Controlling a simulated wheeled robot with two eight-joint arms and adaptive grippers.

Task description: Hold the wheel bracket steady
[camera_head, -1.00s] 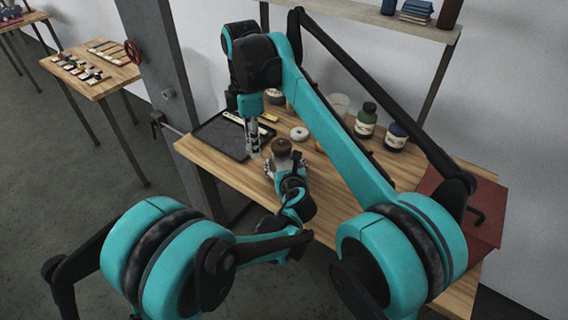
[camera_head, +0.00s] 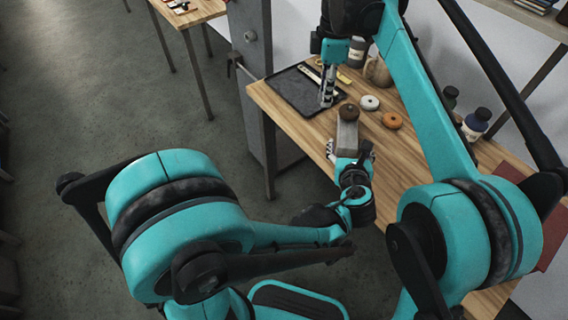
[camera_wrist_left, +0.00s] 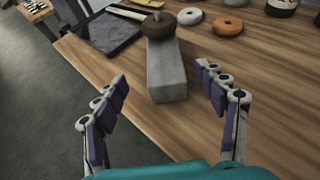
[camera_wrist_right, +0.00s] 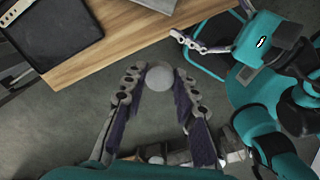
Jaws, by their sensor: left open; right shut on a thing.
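The wheel bracket, a grey block (camera_head: 347,136), lies near the table's front edge. A brown wheel (camera_head: 348,112) sits on its far end with a short pin on top; the block also shows in the left wrist view (camera_wrist_left: 168,80). My left gripper (camera_head: 350,153) is open at the block's near end. In the left wrist view its fingers (camera_wrist_left: 167,95) stand apart on either side, with gaps to the block. My right gripper (camera_head: 327,102) points down beside the wheel, over the tray's edge. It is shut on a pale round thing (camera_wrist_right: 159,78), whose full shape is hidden.
A dark tray (camera_head: 294,96) lies at the table's left end. A white ring (camera_head: 370,103) and an orange ring (camera_head: 392,121) lie behind the bracket. Bottles (camera_head: 476,123) stand at the back right. Wood right of the bracket is clear.

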